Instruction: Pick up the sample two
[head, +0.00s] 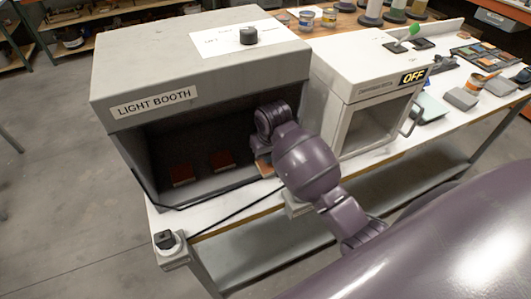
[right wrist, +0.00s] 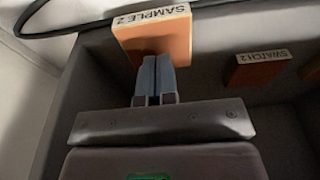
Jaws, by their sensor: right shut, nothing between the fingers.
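The sample two block (right wrist: 180,38) is orange with a pale edge labelled "SAMPLE 2", at the top of the right wrist view. In the head view an orange piece (head: 263,168), probably the same block, shows at the light booth's front right beside my arm. My right gripper (right wrist: 153,60) is shut, its two blue-grey fingers together. The fingertips overlap the lower part of the block in the picture; I cannot tell whether they touch it. Nothing is between the fingers. In the head view my right arm hides its gripper. My left gripper is not in view.
The grey light booth (head: 200,75) has an open front, with two reddish swatches (head: 182,174) inside. One, labelled "SWATCH 2" (right wrist: 258,74), shows right of the block. A white cabinet (head: 350,70) marked "OFF" stands to the right. A black cable runs along the booth's front edge.

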